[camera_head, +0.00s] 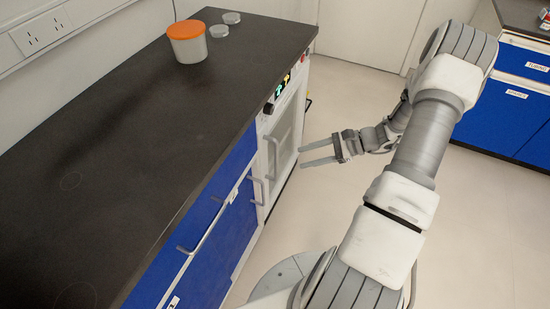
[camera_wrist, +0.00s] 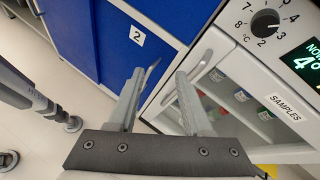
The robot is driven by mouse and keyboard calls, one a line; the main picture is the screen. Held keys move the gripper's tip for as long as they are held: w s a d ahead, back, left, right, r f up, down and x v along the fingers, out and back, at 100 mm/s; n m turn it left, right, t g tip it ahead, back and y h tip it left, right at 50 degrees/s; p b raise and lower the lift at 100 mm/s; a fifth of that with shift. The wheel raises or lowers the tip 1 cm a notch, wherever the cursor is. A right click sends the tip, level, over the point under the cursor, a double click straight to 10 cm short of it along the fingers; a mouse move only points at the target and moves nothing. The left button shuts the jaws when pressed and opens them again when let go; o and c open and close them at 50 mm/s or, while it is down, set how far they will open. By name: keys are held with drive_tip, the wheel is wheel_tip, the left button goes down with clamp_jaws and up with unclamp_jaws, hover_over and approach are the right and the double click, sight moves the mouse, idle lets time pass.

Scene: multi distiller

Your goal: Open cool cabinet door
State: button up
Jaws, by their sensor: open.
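The cool cabinet is a white unit under the counter, and its door (camera_head: 284,139) has a glass window and looks shut. In the wrist view the door (camera_wrist: 233,83) shows bottles behind the glass and a "SAMPLES" label (camera_wrist: 284,107). A grey bar handle (camera_head: 271,158) stands on the door's front. My gripper (camera_head: 301,156) is in front of the door, to the right of the handle, with its fingers apart and nothing held. In the wrist view my gripper (camera_wrist: 160,75) points towards the edge between the white door and a blue front; contact with the handle cannot be told.
A dial (camera_wrist: 265,23) and lit display are above the door. Blue drawer fronts (camera_head: 228,220) with bar handles adjoin the cabinet. The dark worktop (camera_head: 130,150) carries an orange-lidded tub (camera_head: 187,45) and two small clear dishes. Pale floor (camera_head: 480,220) is free on the right.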

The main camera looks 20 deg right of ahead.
drive_tip(key=s+d+f+m+t+h, duration=0.1)
drive_tip(key=s+d+f+m+t, duration=0.1)
drive_tip(key=f+m+t, duration=0.35)
drive_tip(key=s+d+f+m+t+h, duration=0.1)
drive_tip(key=d+f+m+t, duration=0.1)
drive_tip(key=f+m+t, duration=0.35)
drive_tip(key=shift+n+g, duration=0.6)
drive_tip(key=shift+g, duration=0.1)
drive_tip(key=x, duration=0.5)
drive_tip(key=b+x, duration=0.1)
drive_tip(key=x, duration=0.5)
drive_tip(key=f+x, duration=0.1)
drive_tip(key=x, duration=0.5)
drive_tip(key=shift+a+f, duration=0.1)
drive_tip(key=shift+a, duration=0.1)
clamp_jaws()
